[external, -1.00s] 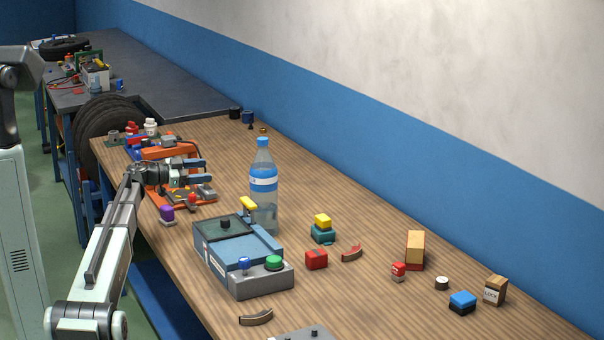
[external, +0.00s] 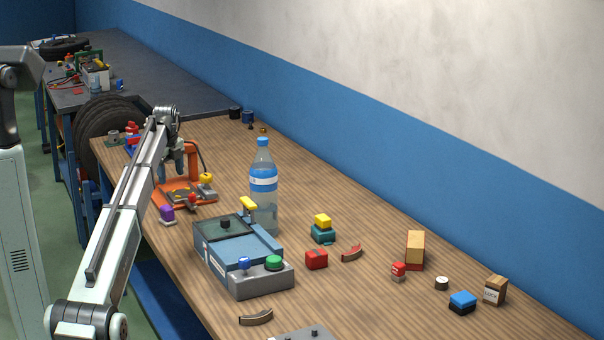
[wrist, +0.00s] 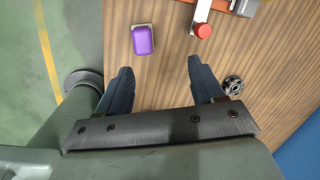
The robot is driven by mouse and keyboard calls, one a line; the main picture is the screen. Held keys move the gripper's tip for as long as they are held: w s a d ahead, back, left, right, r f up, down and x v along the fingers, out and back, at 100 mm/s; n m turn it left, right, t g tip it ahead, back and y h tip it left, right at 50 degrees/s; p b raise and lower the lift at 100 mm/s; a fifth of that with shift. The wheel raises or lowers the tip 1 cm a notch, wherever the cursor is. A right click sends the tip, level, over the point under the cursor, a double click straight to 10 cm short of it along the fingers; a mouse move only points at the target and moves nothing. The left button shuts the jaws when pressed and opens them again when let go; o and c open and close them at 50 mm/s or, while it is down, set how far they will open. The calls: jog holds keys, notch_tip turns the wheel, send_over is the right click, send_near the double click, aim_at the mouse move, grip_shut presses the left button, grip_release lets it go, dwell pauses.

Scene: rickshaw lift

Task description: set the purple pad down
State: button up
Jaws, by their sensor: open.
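The purple pad (external: 167,212) sits on a small pale grey base on the wooden table, near its left edge. In the wrist view the purple pad (wrist: 143,40) lies ahead of the fingertips, a little left of the middle between them, with clear space around it. My gripper (wrist: 159,66) is open and nothing is between its two dark blue fingers. In the external view my gripper (external: 172,176) points down by the orange rig, behind the pad and apart from it.
The orange rig (external: 183,180) with a red button (wrist: 203,30) stands close by. The blue-grey box (external: 235,250) and a water bottle (external: 263,190) stand to the right of the pad. A dark round knob (wrist: 232,86) is beside the right finger. Several small blocks lie farther right.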

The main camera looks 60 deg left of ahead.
aim_at(167, 207)
jog(key=f, duration=0.4)
jog(key=s+f+m, duration=0.1)
jog(key=f, duration=0.4)
jog(key=s+a+f+m+g, duration=0.1)
jog(key=f, duration=0.4)
dwell(0.4)
jog(key=shift+c, duration=0.5)
jog(key=c, duration=1)
jog(key=shift+c, duration=0.2)
